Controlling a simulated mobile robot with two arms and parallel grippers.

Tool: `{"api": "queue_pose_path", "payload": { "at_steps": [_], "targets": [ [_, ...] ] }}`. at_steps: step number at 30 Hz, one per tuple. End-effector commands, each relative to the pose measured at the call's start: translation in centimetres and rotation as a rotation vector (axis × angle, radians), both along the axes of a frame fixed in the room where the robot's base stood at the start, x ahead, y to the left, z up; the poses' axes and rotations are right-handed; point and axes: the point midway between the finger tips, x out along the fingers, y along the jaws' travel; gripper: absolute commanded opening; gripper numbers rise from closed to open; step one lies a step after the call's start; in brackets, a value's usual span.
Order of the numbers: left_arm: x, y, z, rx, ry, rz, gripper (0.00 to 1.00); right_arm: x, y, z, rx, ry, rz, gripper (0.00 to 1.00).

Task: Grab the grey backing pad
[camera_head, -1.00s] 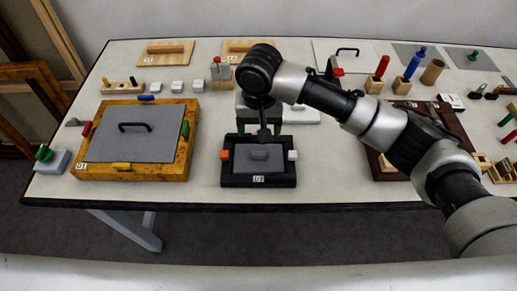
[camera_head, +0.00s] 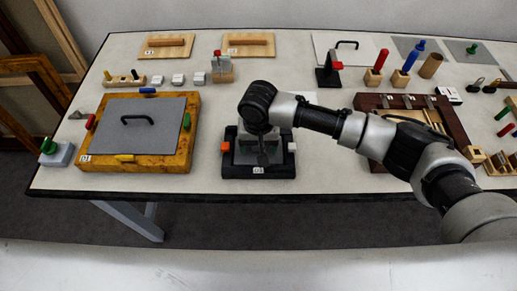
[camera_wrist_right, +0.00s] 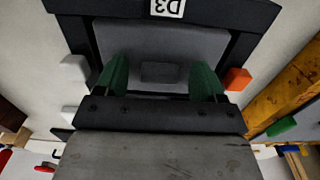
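A grey pad (camera_wrist_right: 160,42) with a small raised grey block (camera_wrist_right: 160,72) lies inside the small black frame (camera_wrist_right: 262,14) labelled D3. In the head view this black frame (camera_head: 258,172) lies near the table's front edge, and my right arm hides much of the pad. My right gripper (camera_wrist_right: 160,66) is over the pad, its two green fingers apart, one on each side of the raised block. A gap shows between each finger and the block. Whether the fingertips touch the pad is not clear. My left gripper is not in view.
The black frame has an orange block (camera_head: 225,147) and a white block (camera_head: 292,147) at its sides. A yellow frame (camera_head: 190,150) with a grey handled panel (camera_head: 150,130) stands to the left. A dark red frame (camera_head: 455,125) and coloured pegs are to the right.

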Motion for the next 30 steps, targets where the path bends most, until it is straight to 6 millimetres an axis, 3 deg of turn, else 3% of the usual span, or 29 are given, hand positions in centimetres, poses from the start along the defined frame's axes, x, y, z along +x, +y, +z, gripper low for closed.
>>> {"api": "queue_pose_path", "payload": {
  "at_steps": [1, 9, 20, 28, 30],
  "targets": [
    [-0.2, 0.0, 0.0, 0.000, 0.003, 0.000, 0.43, 0.0, 0.0, 0.0, 0.000, 0.000, 0.000, 0.62],
    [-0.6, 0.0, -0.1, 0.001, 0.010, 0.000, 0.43, 0.0, 0.0, 0.1, 0.000, 0.000, 0.000, 0.20],
    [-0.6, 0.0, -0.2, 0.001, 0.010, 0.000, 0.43, 0.0, 0.1, 0.5, 0.002, -0.001, 0.000, 0.19],
    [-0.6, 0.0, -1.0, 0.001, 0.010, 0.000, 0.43, 0.1, 0.1, 4.2, 0.004, -0.003, 0.002, 0.19],
    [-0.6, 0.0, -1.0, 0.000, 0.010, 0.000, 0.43, -0.6, -1.4, 4.8, 0.001, 0.000, -0.001, 0.19]
  ]
}}
